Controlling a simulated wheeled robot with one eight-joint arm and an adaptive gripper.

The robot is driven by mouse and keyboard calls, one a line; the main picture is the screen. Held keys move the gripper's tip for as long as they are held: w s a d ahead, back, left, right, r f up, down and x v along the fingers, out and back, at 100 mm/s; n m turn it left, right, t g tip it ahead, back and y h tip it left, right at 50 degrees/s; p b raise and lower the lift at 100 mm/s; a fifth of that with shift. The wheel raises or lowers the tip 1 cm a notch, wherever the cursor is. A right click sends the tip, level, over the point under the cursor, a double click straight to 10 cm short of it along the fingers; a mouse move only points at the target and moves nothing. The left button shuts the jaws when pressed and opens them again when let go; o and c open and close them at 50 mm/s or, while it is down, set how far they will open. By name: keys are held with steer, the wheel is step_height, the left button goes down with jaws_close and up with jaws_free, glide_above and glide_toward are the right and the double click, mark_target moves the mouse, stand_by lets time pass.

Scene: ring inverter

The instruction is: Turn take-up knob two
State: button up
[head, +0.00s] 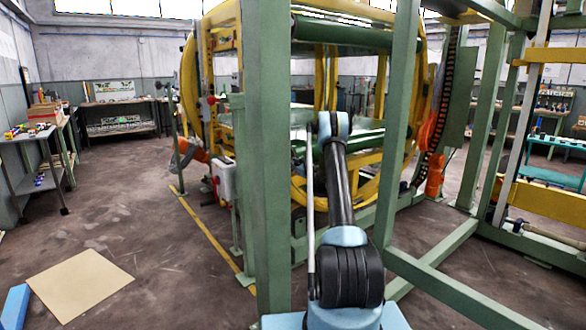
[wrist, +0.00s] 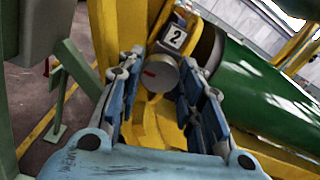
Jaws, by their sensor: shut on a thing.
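Take-up knob two is a round grey knob (wrist: 158,74) with a red mark on its face. It sits on a yellow frame part in the wrist view, just below a white label with the number 2 (wrist: 174,36). My gripper (wrist: 158,80) has its two blue fingers on either side of the knob and is shut on it. The red mark lies roughly level, toward the left of the knob's face. In the head view my arm reaches forward into the ring machine; the gripper and knob cannot be made out there.
A green roller (wrist: 255,90) lies right of the knob. A green post (head: 262,150) stands close left of my arm, and another stands right. The yellow ring (head: 190,80) surrounds the work area. Open floor lies left, with a tan board (head: 80,285) on it.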

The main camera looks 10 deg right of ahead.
steer(key=shift+d+m, duration=0.25)
steer(key=shift+m, duration=0.35)
steer(key=o, duration=1.1)
steer(key=shift+f, duration=0.1)
steer(key=shift+c, duration=0.2)
steer(key=shift+a, duration=0.1)
steer(key=v, duration=1.2)
